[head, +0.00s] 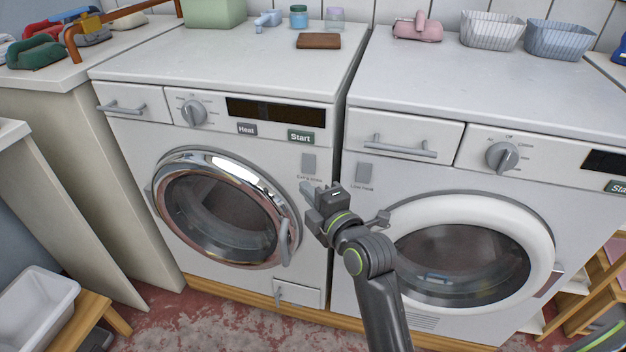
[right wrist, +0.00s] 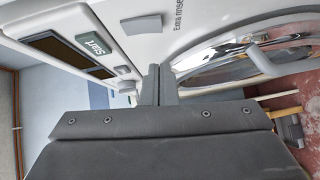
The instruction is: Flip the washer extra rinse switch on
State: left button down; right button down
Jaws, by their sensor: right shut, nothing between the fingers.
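The washer (head: 235,165) with the chrome-ringed door stands on the left. Its extra rinse switch (head: 309,163) is a small grey rocker right of the door, above its label. In the right wrist view the switch (right wrist: 142,24) shows at the top, clear of the fingers. I cannot tell which way it is tipped. My right gripper (head: 308,189) is shut and empty, just below the switch and label in the head view. Its closed fingers (right wrist: 160,75) point toward the washer front in the wrist view, apart from the switch. My left gripper is not in view.
A second machine (head: 480,190) with a white-ringed door and a low heat switch (head: 366,171) stands right of the washer. The washer's door handle (head: 284,243) juts out below my gripper. Start (head: 301,137) and Heat (head: 246,129) buttons sit above.

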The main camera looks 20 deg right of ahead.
aim_at(306, 172)
jog(key=w, duration=0.1)
jog(key=w+d, duration=0.2)
jog(key=shift+w+f, duration=0.25)
jog(key=shift+w, duration=0.15)
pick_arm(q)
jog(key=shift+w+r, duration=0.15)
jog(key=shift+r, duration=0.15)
pick_arm(e)
jog(key=shift+w, duration=0.1)
jog(key=shift+d+f, duration=0.1)
jog(key=shift+w+f+b, duration=0.1)
jog(key=shift+f+b, duration=0.05)
jog(key=shift+b, duration=0.45)
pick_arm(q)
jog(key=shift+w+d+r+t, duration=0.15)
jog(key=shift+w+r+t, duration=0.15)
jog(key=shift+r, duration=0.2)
pick_arm(e)
jog(key=shift+d, duration=0.1)
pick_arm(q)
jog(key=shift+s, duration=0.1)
pick_arm(e)
jog(key=shift+w, duration=0.1)
